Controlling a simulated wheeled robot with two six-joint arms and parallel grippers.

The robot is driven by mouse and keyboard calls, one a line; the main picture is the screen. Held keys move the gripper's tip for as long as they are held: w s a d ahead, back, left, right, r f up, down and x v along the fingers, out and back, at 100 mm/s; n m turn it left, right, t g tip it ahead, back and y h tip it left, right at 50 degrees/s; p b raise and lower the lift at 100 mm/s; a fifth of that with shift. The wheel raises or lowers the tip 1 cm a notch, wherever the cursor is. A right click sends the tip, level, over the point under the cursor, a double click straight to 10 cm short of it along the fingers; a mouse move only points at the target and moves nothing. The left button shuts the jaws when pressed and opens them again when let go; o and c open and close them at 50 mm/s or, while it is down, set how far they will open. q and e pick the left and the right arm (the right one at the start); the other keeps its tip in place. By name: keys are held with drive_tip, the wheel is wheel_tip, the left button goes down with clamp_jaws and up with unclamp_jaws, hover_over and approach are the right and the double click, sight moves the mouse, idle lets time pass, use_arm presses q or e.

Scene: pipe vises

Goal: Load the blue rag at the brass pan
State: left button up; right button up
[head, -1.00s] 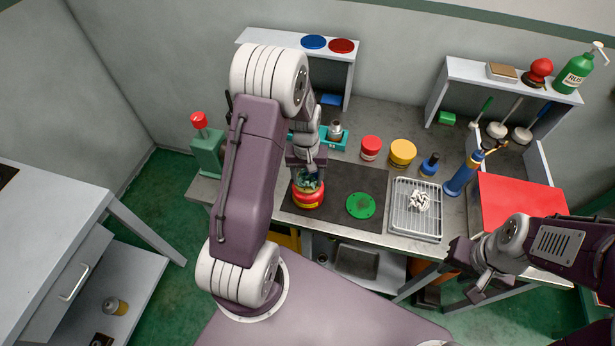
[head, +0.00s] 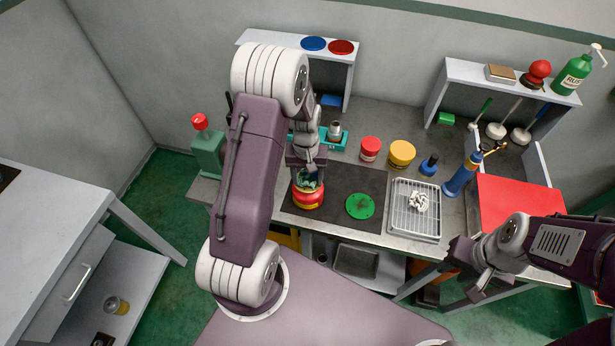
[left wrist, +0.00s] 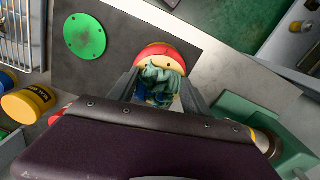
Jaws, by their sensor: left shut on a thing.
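My left gripper (left wrist: 158,92) is shut on a crumpled blue-green rag (left wrist: 160,78). It points down at a round red-and-yellow pan (left wrist: 150,52) on the dark mat. The rag lies at the pan's top and hides part of it; I cannot tell how firmly they touch. In the head view the rag (head: 306,181) shows between my left gripper (head: 307,171) and the red-and-yellow pan (head: 308,200). No readable lettering confirms that this pan is the brass one. My right gripper (head: 469,268) hangs away at the bench's front right, its jaw opening unclear.
A green disc (head: 360,206) lies right of the pan on the dark mat (head: 335,215). A wire-grid tray (head: 404,224) holds a crumpled white rag (head: 418,201). Red (head: 370,147) and yellow (head: 402,153) tins stand behind. A green bottle (head: 208,150) stands left.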

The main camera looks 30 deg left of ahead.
sight(308, 178)
use_arm(q)
wheel_tip(308, 178, up, 6)
drive_tip(key=p, duration=0.5)
drive_tip(key=shift+r, duration=0.15)
drive_tip(key=shift+m, duration=0.7)
drive_tip(key=d+f+b, duration=0.1)
drive_tip(key=b, duration=0.1)
drive_tip(key=d+f+b, duration=0.1)
drive_tip(key=b, duration=0.2)
drive_tip(key=d+f+b, duration=0.1)
drive_tip(key=f+b, duration=0.1)
drive_tip(key=shift+w+d+f+b, duration=0.1)
drive_tip(key=shift+w+d+b, duration=0.2)
drive_tip(key=shift+w+d, duration=0.05)
drive_tip(key=s+m, duration=0.1)
drive_tip(key=s+d+m+b, duration=0.1)
drive_tip(key=s, duration=0.1)
drive_tip(key=s+d+m, duration=0.1)
drive_tip(key=shift+s+d+b, duration=0.15)
drive_tip(key=shift+d+b, duration=0.1)
drive_tip(key=shift+b, duration=0.1)
